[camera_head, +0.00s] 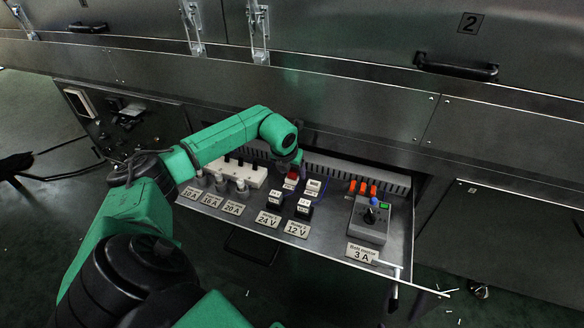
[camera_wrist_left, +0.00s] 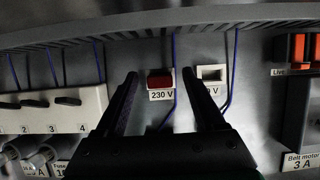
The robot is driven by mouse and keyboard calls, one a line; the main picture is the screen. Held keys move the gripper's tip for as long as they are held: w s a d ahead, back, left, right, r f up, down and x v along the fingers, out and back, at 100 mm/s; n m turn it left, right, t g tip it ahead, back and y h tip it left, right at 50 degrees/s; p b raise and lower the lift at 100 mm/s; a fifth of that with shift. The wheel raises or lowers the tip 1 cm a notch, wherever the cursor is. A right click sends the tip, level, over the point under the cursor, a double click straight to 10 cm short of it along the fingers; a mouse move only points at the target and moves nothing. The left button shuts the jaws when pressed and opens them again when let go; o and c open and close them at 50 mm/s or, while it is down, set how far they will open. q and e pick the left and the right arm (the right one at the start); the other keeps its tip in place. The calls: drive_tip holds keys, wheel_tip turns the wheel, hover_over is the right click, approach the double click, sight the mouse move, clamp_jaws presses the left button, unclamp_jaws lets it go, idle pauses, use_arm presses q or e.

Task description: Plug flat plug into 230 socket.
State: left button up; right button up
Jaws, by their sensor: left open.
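The 230 V socket spot (camera_wrist_left: 162,95) is marked by its label in the left wrist view. A red rectangular piece (camera_wrist_left: 160,79) sits just above that label; I cannot tell whether it is the socket's face or a plug in it. The red piece also shows in the head view (camera_head: 292,177). My left gripper (camera_wrist_left: 160,74) is open, its two fingers apart on either side of the red piece in the picture. In the head view the left gripper (camera_head: 293,158) is over the panel, partly hidden by its wrist. I cannot identify a separate flat plug. My right gripper is not in view.
A white socket (camera_wrist_left: 212,73) with a partly hidden label is right of the red piece. A white switch strip (camera_head: 238,172), 24 V and 12 V units (camera_head: 304,208), orange switches (camera_head: 363,187) and a belt motor box (camera_head: 370,221) crowd the drawer. Blue wires run nearby.

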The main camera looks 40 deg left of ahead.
sight(292, 171)
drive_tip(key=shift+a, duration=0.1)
use_arm(q)
drive_tip(key=p+v, duration=0.2)
drive_tip(key=v, duration=0.3)
drive_tip(key=shift+a+r, duration=0.1)
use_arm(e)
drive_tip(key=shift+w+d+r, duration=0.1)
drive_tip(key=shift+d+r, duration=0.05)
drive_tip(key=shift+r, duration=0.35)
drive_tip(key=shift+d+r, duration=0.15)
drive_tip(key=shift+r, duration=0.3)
use_arm(q)
drive_tip(key=p+v, duration=0.1)
drive_tip(key=v, duration=0.8)
drive_tip(key=shift+d+p, duration=0.2)
drive_tip(key=shift+p, duration=0.2)
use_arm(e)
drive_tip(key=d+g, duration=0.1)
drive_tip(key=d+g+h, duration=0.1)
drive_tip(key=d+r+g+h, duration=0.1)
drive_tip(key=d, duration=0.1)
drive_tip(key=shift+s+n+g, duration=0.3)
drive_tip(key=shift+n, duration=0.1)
use_arm(q)
drive_tip(key=shift+s+r, duration=0.15)
